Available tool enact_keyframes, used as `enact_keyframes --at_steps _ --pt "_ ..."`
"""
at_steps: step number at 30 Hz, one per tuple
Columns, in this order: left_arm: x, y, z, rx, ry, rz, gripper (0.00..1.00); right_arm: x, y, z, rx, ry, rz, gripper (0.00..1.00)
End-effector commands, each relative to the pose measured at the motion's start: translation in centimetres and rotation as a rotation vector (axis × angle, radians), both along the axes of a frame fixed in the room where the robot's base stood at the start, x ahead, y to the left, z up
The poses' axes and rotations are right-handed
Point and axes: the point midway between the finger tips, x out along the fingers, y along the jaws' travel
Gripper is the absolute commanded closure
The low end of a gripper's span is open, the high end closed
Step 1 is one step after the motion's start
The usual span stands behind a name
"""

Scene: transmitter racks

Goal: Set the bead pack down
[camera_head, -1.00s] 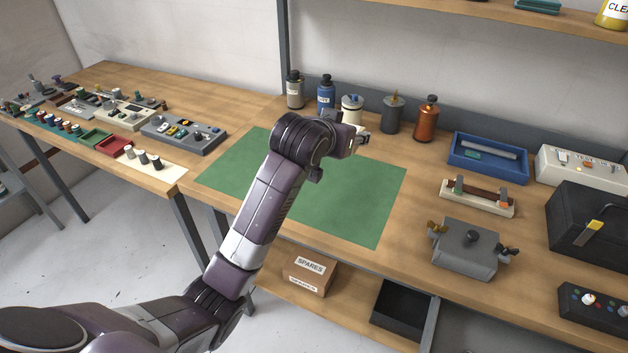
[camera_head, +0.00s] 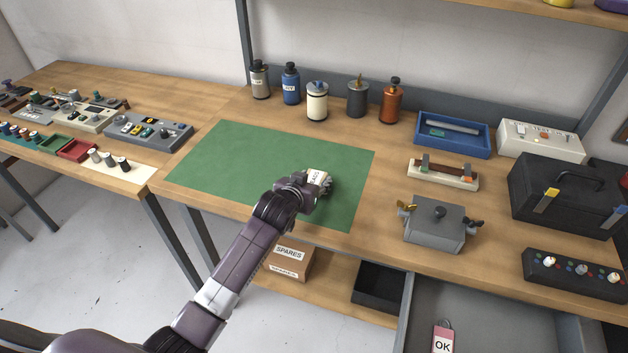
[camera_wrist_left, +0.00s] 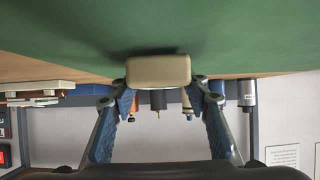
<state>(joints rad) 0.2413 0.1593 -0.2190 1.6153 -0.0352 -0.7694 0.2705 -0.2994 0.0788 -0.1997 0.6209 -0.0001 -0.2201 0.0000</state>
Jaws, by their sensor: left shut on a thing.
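The bead pack (camera_head: 317,177) is a small cream pack with dark lettering, held low over the green mat (camera_head: 225,150) in the head view. My left gripper (camera_head: 318,186) is shut on it, near the mat's right part. In the left wrist view the pack (camera_wrist_left: 158,71) sits between the two fingertips, close to the green mat (camera_wrist_left: 60,30), with a dark shadow beside it. I cannot tell whether the pack touches the mat. My right gripper is not in view.
Several bottles and canisters (camera_head: 317,101) stand along the bench's back. A blue tray (camera_head: 452,147), a grey box with side clamps (camera_head: 434,226) and a black toolbox (camera_head: 566,190) stand to the right. The mat's left part is clear.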

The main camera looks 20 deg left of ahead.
Motion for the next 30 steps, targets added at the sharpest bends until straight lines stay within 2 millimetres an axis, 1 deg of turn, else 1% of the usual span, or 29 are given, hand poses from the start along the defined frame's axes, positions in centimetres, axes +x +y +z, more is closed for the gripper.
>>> enact_keyframes --at_steps 3,12,13,17,18,27,30 --pt "0.03 -0.05 -0.59 -0.001 -0.003 -0.001 0.83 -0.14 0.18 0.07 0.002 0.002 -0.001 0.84" --pt "0.03 -0.06 -0.81 -0.001 -0.002 -0.001 0.83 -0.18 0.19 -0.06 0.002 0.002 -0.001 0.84" --pt "0.02 -0.06 -0.88 -0.001 -0.002 -0.001 0.56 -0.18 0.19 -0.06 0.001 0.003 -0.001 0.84" --pt "0.02 -0.04 -0.82 -0.001 -0.001 -0.001 0.42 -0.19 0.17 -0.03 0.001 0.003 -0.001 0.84" --pt "0.01 -0.04 -0.83 -0.001 -0.001 -0.001 0.4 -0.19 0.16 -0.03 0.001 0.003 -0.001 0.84" --pt "0.02 -0.03 -0.52 -0.001 -0.002 -0.001 0.4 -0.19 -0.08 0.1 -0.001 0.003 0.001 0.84" --pt "-0.48 0.0 -0.41 -0.001 -0.001 -0.001 0.4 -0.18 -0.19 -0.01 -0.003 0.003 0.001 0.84"
